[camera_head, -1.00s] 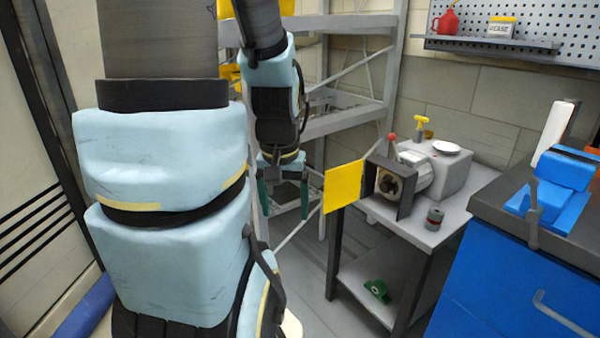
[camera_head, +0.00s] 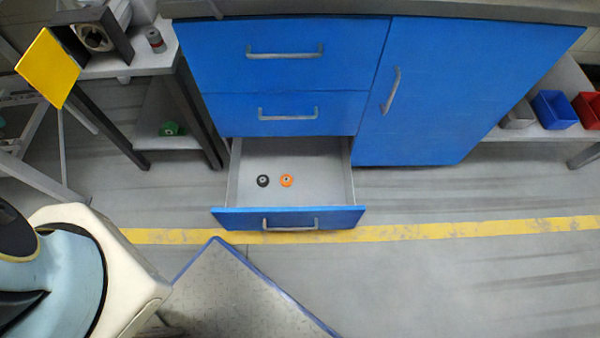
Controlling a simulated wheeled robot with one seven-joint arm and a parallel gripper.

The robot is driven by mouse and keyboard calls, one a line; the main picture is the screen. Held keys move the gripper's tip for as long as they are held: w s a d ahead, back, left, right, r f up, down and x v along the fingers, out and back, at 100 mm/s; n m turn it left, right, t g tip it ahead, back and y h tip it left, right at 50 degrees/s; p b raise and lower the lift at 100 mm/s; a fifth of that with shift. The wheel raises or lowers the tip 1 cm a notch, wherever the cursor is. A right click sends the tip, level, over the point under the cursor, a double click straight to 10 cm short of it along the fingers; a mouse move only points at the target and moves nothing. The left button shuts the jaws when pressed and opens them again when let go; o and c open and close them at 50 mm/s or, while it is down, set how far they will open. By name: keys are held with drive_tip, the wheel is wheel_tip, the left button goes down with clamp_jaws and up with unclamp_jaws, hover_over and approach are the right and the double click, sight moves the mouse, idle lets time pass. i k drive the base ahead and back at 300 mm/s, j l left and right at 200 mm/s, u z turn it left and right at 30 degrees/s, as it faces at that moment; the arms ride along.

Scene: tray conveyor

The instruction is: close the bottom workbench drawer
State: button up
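The bottom workbench drawer (camera_head: 288,219) is pulled out from the blue workbench (camera_head: 425,110), low above the floor. Its front is blue with a grey bar handle (camera_head: 290,226). Inside its grey tray lie a black round part (camera_head: 263,181) and an orange round part (camera_head: 287,181). The two drawers above it, the middle one (camera_head: 230,112) and the top one (camera_head: 225,55), are shut. My gripper is not in the present view; only part of my own body shows at the lower left.
A grey side table (camera_head: 150,62) with a machine and a yellow panel (camera_head: 48,68) stands to the left. A shelf with a blue bin (camera_head: 553,110) and a red bin (camera_head: 588,108) is at the right.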

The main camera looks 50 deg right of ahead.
sight(321, 195)
drive_tip(key=k+z, duration=0.25)
drive_tip(key=z, duration=0.2)
drive_tip(key=k+l+z, duration=0.1)
drive_tip(key=z, duration=0.35)
drive_tip(key=k+j+z, duration=0.1)
drive_tip(key=k+z, duration=0.3)
drive_tip(key=k, duration=0.15)
drive_tip(key=k+z, duration=0.4)
drive_tip(key=k+l, duration=0.1)
drive_tip(key=k, duration=0.65)
drive_tip(key=k+l, duration=0.15)
drive_tip(key=k, duration=0.6)
drive_tip(key=i+j+u, duration=0.15)
drive_tip(key=i+j, duration=0.35)
drive_tip(key=i+j+u, duration=0.2)
drive_tip(key=i+j, duration=0.3)
drive_tip(key=i+j+u, duration=0.15)
drive_tip(key=i+j, duration=0.25)
drive_tip(key=i+j+u, duration=0.2)
drive_tip(key=i, duration=0.5)
drive_tip(key=k+j, duration=0.05)
drive_tip(key=j, duration=0.05)
